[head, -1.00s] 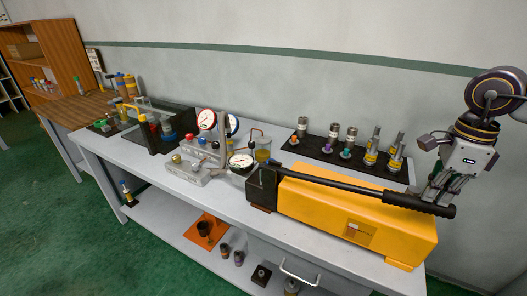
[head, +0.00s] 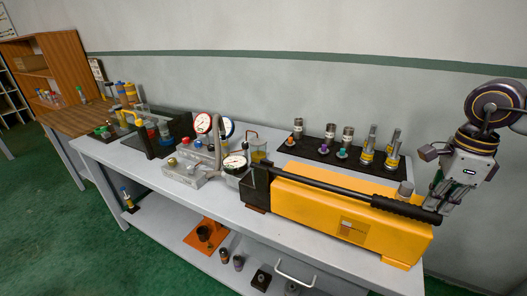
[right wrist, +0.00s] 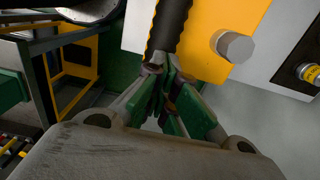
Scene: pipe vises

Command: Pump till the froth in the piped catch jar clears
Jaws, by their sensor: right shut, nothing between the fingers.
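The yellow hand pump (head: 345,222) lies on the bench's right end. Its long black handle (head: 330,189) runs along its top and slopes down to the right. My right gripper (head: 441,203) is shut at the handle's free end, with nothing held between its fingers. In the right wrist view, the closed fingertips (right wrist: 172,82) are right at the end of the black ribbed grip (right wrist: 168,28); whether they touch cannot be told. A small clear jar (head: 259,151) with yellowish contents and a pipe stands behind the gauge; any froth is too small to tell. My left gripper is out of view.
Dial gauges (head: 235,163) and a valve block (head: 185,173) stand left of the pump. A black mat (head: 318,153) with several fittings lies behind it. A hex cap (right wrist: 235,46) sticks up from the pump near my right gripper. The floor in front is clear.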

